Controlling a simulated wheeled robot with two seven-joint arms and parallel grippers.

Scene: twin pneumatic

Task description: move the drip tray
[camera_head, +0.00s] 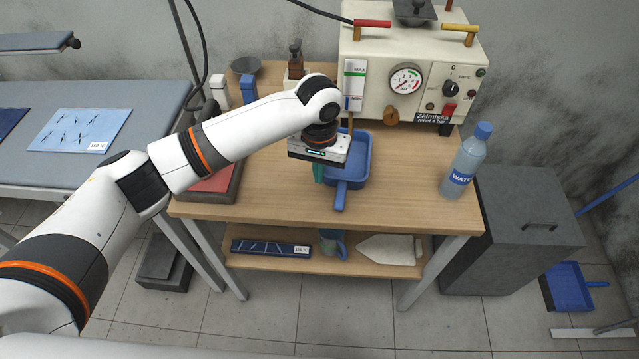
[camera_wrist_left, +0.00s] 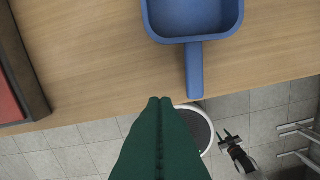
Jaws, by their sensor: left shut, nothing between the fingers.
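The drip tray (camera_head: 356,160) is a blue, shallow pan with a straight handle. It sits on the wooden table in front of the machine, its handle (camera_head: 340,197) pointing to the table's front edge. My left gripper (camera_head: 318,173) is over its left side, and my wrist hides part of it in the head view. In the left wrist view the tray (camera_wrist_left: 192,37) shows at the top, handle downward. The green fingers of the left gripper (camera_wrist_left: 160,102) are together and empty, left of the handle and apart from it.
The cream machine (camera_head: 410,75) with a gauge stands behind the tray. A water bottle (camera_head: 466,162) is at the table's right. A dark tray with a red surface (camera_head: 212,186) is at the left. The table front (camera_head: 400,205) is clear. A blue dustpan (camera_head: 568,288) lies on the floor.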

